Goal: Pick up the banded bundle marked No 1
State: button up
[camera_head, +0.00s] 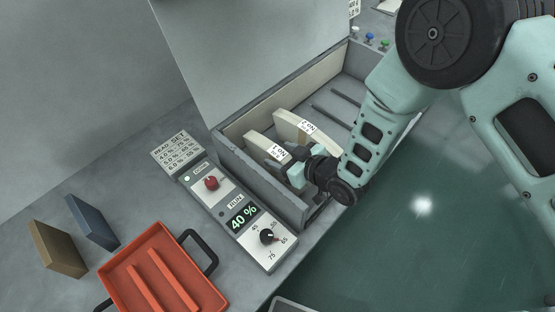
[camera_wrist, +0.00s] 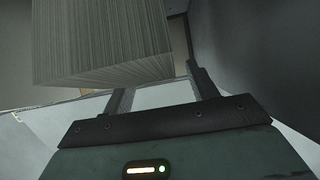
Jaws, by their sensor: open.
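The bundle marked No 1 (camera_head: 262,145) is a pale stack with a white label, standing in the grey open-topped box (camera_head: 262,183). A second pale bundle, marked No 2 (camera_head: 291,124), stands behind it, with a tan band. My gripper (camera_head: 289,171) is at the front of the box, close to the labelled end of No 1, and hides part of it. In the wrist view, the layered edges of a paper stack (camera_wrist: 105,45) fill the upper left, beyond my open fingers (camera_wrist: 162,88). I cannot tell whether a finger touches it.
A raised lid (camera_head: 255,50) stands behind the box. A control panel (camera_head: 228,213) reading 40 % lies along the box's left side. An orange tray (camera_head: 160,265) with black handles, a brown block (camera_head: 57,249) and a blue block (camera_head: 92,221) are at lower left.

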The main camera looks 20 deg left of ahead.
jog(key=shift+x, duration=1.1)
grip_shut()
jog(key=shift+r, duration=0.1)
jog(key=shift+w+r, duration=0.1)
